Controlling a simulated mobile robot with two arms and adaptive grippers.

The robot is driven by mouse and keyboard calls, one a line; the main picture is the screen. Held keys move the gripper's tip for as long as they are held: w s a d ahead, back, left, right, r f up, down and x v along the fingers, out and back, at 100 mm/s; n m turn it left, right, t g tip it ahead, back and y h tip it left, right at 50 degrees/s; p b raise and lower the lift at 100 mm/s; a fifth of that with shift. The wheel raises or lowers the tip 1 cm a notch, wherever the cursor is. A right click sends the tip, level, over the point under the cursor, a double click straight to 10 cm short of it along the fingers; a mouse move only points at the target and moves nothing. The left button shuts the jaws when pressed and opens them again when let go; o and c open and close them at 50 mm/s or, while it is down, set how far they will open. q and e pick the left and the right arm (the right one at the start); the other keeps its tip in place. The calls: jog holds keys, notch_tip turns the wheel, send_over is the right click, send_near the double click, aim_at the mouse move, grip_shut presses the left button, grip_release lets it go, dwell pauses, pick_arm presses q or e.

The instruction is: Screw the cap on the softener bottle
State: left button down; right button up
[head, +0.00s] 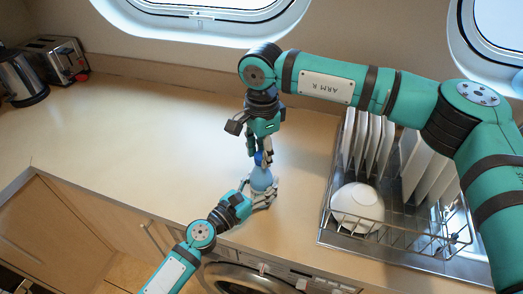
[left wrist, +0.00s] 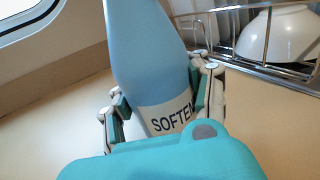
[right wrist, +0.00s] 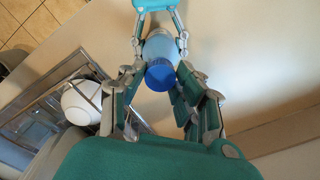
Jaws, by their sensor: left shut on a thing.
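The light-blue softener bottle (head: 262,181) stands upright near the front edge of the counter. Its label reading "SOFTEN" shows in the left wrist view (left wrist: 150,60). My left gripper (head: 264,195) is shut around the bottle's lower part. The dark-blue cap (head: 259,159) is at the top of the bottle, and its round top faces the right wrist view (right wrist: 160,76). Whether it is seated or threaded cannot be seen. My right gripper (head: 265,150) points down from above, its fingers apart on either side of the cap. The bottle's neck is hidden.
A wire dish rack (head: 335,232) with a white bowl (head: 357,203) and several plates (head: 375,145) stands to the right. A toaster (head: 55,58) and kettle (head: 20,78) are at the far left. The counter left of the bottle is clear.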

pick_arm(q)
jog(key=shift+f, duration=0.2)
pick_arm(e)
grip_shut()
jog(key=m, duration=0.6)
jog(key=shift+m, duration=0.4)
jog(key=m, duration=0.5)
jog(key=o, duration=0.7)
grip_release()
jog(key=shift+r, duration=0.1)
notch_tip(320, 180, up, 12)
jog(key=shift+d+f, duration=0.1)
pick_arm(q)
jog(key=shift+c, duration=2.2)
grip_release()
jog(key=shift+r, duration=0.15)
